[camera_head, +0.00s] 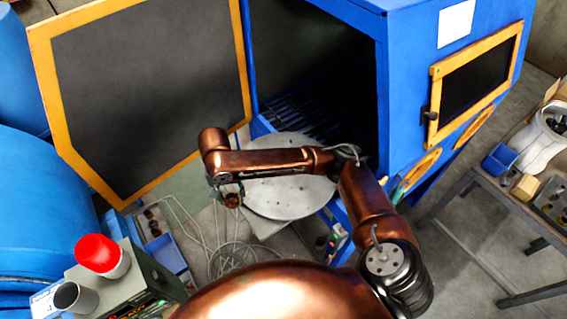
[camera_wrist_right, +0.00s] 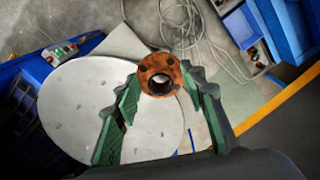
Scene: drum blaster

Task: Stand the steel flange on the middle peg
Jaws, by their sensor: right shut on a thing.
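My right gripper (camera_head: 229,190) is shut on a rust-brown flange (camera_head: 232,200), held near the left edge of the round grey plate. In the right wrist view the flange (camera_wrist_right: 152,65) is pinched between the green fingers (camera_wrist_right: 162,80), with its round hole and small bolt holes showing. The plate (camera_head: 290,202) sits at the open door of the blue machine; it also shows in the right wrist view (camera_wrist_right: 85,110). Small dark marks dot the plate; I cannot tell which is the middle peg. My right forearm covers part of it. My left gripper is not in view.
The machine's yellow-framed door (camera_head: 150,90) stands open at the left. The blue cabinet (camera_head: 410,60) is at the right. A bench (camera_head: 500,190) with a blue bin (camera_head: 499,159) stands at the far right.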

